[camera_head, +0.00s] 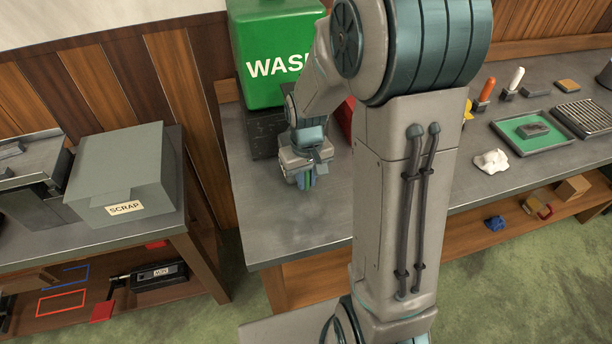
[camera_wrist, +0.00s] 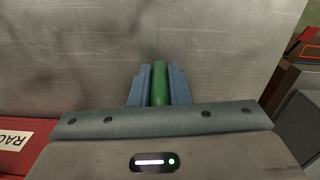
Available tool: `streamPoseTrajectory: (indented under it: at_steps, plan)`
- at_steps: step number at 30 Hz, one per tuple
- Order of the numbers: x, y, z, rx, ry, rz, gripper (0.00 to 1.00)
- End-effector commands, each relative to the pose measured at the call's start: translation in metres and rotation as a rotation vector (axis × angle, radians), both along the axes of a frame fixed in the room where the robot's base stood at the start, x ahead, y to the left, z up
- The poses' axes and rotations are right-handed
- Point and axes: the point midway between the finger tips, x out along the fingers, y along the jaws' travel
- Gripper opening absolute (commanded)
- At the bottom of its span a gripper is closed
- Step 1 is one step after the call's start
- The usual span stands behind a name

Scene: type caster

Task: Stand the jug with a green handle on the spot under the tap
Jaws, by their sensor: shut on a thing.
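My gripper (camera_head: 304,180) is low over the left end of the grey bench (camera_head: 300,225), in front of a green tank (camera_head: 268,30) lettered "WAS…". In the wrist view its blue fingers (camera_wrist: 158,88) are shut on an upright-looking green bar, the green handle (camera_wrist: 160,82). A sliver of green also shows between the fingers in the head view. The jug's body cannot be made out in either view. I cannot tell if the jug touches the bench. The tap and the spot under it are not visible; my arm covers part of that area.
The tank stands on a dark block (camera_head: 265,135). A red box (camera_wrist: 20,140), partly lettered, is at the left of the wrist view. A grey SCRAP box (camera_head: 120,180) is on a separate bench. A green tray (camera_head: 533,133) and white rag (camera_head: 491,160) lie right of my arm.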

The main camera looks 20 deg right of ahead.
Motion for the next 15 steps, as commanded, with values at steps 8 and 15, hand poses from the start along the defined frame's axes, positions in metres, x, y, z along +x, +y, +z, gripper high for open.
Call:
streamPoseTrajectory:
  at_steps: [8, 15]
  plan:
    - [-0.0002, -0.0002, -0.0029, 0.0, -0.001, 0.0, 0.0]
    - [-0.0003, -0.0002, -0.0035, 0.0, 0.0, 0.0, 0.38]
